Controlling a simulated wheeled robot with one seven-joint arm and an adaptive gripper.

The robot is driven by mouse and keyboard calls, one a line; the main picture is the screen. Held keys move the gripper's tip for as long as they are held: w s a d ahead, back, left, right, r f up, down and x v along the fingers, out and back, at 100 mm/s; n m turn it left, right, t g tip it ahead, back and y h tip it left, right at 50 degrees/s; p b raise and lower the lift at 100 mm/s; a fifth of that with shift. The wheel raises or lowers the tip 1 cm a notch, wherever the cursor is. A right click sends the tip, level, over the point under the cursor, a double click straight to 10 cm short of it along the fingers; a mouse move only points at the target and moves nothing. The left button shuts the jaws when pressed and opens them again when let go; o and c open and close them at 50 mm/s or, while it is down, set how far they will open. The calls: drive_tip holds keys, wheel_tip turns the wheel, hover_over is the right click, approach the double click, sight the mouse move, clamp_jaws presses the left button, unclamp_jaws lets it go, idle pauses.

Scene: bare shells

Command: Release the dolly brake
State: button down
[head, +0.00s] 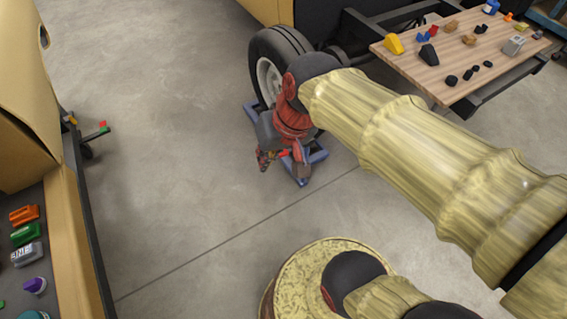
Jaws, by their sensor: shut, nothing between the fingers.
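A blue wheel dolly (314,157) lies on the floor around the foot of a black tyre with a pale hub (268,80). My arm comes in from the right and its wrist hides much of the dolly. My gripper (265,160) is low beside the dolly's near left part, shut and empty. A small bright red piece (284,154), perhaps the brake lever, shows just right of the gripper. I cannot tell whether they touch. The brake's position is too small and too covered to read.
A wooden board (440,72) with several small objects stands at upper right. A cart (88,225) with coloured items on a dark surface is at left; a red and green tab (103,127) sticks out near its caster. The concrete floor between is clear.

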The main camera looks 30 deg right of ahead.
drive_tip(key=w+a+f+m+g+y, duration=0.1)
drive_tip(key=w+a+f+m+y, duration=0.1)
drive_tip(key=w+f+m+y, duration=0.5)
drive_tip(key=w+a+f+m+g+y, duration=0.15)
drive_tip(key=w+f, duration=0.25)
drive_tip(key=w, duration=0.7)
drive_tip(key=w+d+f+m+t+y, duration=0.1)
drive_tip(key=w+d+f+m+t, duration=0.25)
drive_tip(key=w+f+m, duration=0.35)
drive_tip(key=w+d+f+m+t, duration=0.3)
drive_tip(key=w+d+f, duration=0.15)
drive_tip(key=f, duration=0.35)
drive_tip(key=w+d+f+m+t+h, duration=0.1)
drive_tip(key=d+f+m+t+h, duration=0.25)
drive_tip(key=f, duration=0.55)
drive_tip(key=d+f+m+t, duration=0.2)
drive_tip(key=d+f+m, duration=0.35)
drive_tip(key=f, duration=0.35)
drive_tip(key=s+d+f+m+h, duration=0.3)
drive_tip(key=s+d+f, duration=0.1)
drive_tip(key=f, duration=0.5)
drive_tip(key=s+d+f+m+h, duration=0.3)
drive_tip(key=s+d+f+m, duration=0.1)
drive_tip(key=f, duration=0.5)
drive_tip(key=shift+s+d+t+h+p, duration=0.25)
drive_tip(key=shift+d+t+h+p, duration=0.15)
drive_tip(key=shift+d+t, duration=0.1)
drive_tip(key=shift+w+m, duration=0.1)
drive_tip(key=shift+m, duration=0.15)
